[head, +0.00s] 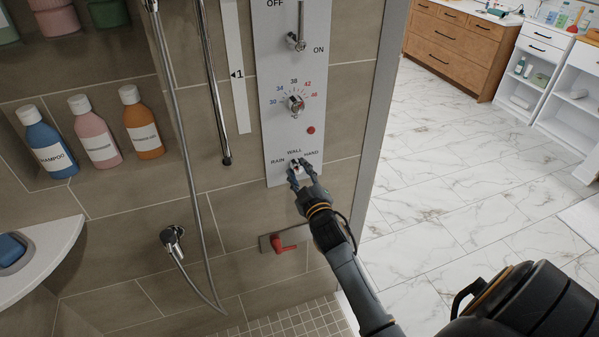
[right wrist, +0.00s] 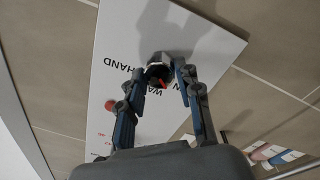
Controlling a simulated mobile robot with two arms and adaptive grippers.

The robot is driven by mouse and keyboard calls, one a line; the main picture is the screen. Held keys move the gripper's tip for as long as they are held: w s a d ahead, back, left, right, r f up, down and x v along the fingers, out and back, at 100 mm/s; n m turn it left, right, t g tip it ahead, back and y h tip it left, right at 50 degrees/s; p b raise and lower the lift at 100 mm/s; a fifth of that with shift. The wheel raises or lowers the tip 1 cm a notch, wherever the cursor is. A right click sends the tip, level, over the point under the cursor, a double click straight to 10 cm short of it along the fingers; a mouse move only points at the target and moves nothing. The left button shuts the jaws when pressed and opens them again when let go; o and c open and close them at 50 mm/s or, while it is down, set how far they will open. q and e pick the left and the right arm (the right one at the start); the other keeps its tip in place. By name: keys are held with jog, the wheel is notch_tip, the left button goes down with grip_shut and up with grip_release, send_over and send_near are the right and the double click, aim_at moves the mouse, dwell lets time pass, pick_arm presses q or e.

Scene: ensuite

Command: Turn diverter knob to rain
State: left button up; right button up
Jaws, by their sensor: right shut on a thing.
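The diverter knob (head: 295,165) is a small metal knob low on the white shower panel (head: 283,130). The labels RAIN, WALL and HAND stand around it: RAIN left, WALL above, HAND right. My right gripper (head: 301,170) is at the knob, its fingers on either side of it and shut on it. In the right wrist view the knob (right wrist: 157,70) shows between the blue-grey fingers of the gripper (right wrist: 161,76), with a red mark on it. The fingers partly hide the knob, and I cannot tell which label it points at. My left gripper is not in view.
Above the knob are a red button (head: 311,130), a temperature dial (head: 293,104) and an ON/OFF lever (head: 297,41). A red lever (head: 284,246) sits below the panel. A hose (head: 190,170) hangs left, beside bottles (head: 95,144) in a niche.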

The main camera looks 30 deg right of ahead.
jog(key=shift+n, duration=0.8)
jog(key=o, duration=1.2)
jog(key=shift+c, duration=0.2)
jog(key=v, duration=1.2)
